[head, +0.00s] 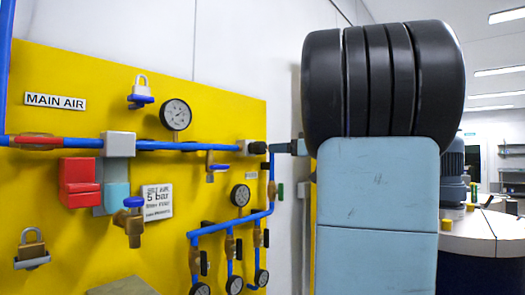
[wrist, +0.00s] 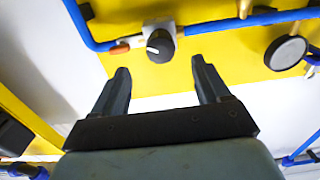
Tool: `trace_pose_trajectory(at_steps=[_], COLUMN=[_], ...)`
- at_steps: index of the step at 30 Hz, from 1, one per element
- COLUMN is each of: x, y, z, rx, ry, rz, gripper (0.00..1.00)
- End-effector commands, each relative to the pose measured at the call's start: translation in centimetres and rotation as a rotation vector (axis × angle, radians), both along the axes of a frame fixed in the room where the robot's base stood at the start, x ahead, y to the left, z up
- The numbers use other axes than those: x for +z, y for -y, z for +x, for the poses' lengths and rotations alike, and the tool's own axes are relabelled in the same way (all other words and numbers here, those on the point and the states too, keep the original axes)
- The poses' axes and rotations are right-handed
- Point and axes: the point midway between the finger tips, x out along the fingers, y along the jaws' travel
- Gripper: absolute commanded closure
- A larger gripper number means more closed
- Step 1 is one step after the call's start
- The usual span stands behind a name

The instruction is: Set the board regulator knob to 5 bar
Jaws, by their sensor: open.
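The regulator knob (wrist: 160,46) is black with a white pointer line and sits on a silver block on a blue pipe. In the wrist view it lies just beyond and between my fingertips, with a gap on each side. My gripper (wrist: 160,68) is open and empty, its two dark fingers pointing at the board. In the head view the knob (head: 257,148) shows side-on at the board's right edge. Part of my gripper (head: 288,147) shows just right of it. A sign reading "5 bar" (head: 158,202) is on the yellow board (head: 60,110). The exact knob setting is unreadable.
A round gauge (head: 175,115) is above the main blue pipe; a second gauge (head: 240,195) is lower right. Blue pipes, several valves and padlocks (head: 31,248) project from the board.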

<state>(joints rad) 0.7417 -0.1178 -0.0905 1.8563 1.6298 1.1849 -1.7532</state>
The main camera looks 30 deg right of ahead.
Motion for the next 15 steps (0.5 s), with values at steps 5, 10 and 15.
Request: trace_pose_trajectory(at_steps=[5,10,15], x=[0.0,-0.1,0.0], y=[-1.1,-2.0,-2.6], z=[3.1,5.5,7.0], rx=[0.002,0.001,0.000], ry=[0.000,-0.001,-0.001], rz=[0.001,0.001,0.000], gripper=[0.25,0.25,0.25])
